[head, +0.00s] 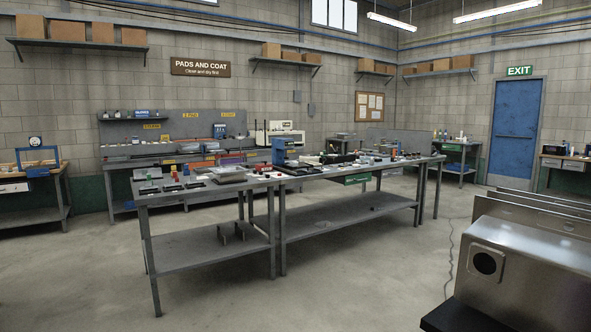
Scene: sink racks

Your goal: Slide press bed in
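Neither of my grippers is in the head view. I cannot single out a press bed with certainty at this distance. A blue upright machine (285,150) stands on the middle workbench (213,190), among dark flat parts and small items. A blue frame-shaped device (36,160) stands on a bench at the far left. Whether either one holds a sliding bed, and how far in it sits, is too small to tell.
Steel sink-like units (520,265) stand close at the lower right. A back bench with a grey pegboard (175,130) runs along the wall. A blue door (516,122) is at the right. Open concrete floor (350,270) lies in front of the middle workbench, with a cable (450,250) on it.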

